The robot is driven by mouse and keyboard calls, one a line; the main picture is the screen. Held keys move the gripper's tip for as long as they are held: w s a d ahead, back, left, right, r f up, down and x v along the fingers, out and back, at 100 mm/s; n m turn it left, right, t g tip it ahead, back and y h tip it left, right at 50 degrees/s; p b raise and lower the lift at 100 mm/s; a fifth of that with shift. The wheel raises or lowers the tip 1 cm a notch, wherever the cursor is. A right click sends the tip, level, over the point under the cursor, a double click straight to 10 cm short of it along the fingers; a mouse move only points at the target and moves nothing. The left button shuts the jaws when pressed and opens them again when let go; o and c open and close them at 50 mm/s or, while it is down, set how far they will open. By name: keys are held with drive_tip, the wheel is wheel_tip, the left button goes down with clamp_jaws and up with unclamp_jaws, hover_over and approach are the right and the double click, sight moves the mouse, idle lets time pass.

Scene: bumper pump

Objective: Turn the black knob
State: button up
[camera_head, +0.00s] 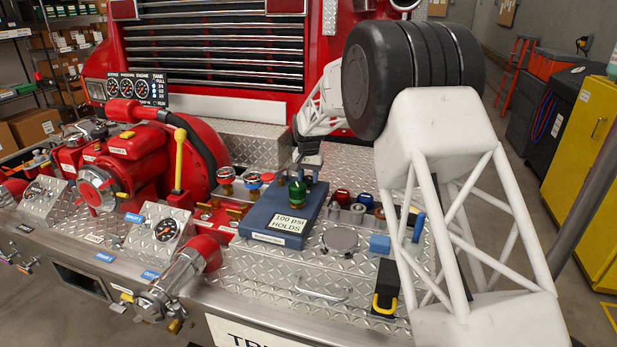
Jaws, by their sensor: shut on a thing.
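My gripper (305,174) reaches down from the back right to the top of a green and brass fitting (297,194) on a blue block (262,218). The fitting stands upright on the block. A small dark piece, which looks like the black knob (297,178), sits at the top of the fitting between my fingers. My gripper is shut on it. The fingers hide most of the knob, so its turn angle cannot be told. The block carries a label reading "100 psi HOLDS".
Two gauge-topped valves (240,178) stand left of the block. Several coloured caps (350,204) lie to its right. A red pump with a yellow lever (180,160) is farther left. The diamond plate (300,268) in front is mostly clear, with a low handle (322,295).

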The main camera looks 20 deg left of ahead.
sight(308, 177)
drive_tip(key=n, duration=0.6)
idle(0.4)
drive_tip(key=o, duration=0.9)
drive_tip(key=shift+r, duration=0.1)
drive_tip(key=shift+r, duration=3.8)
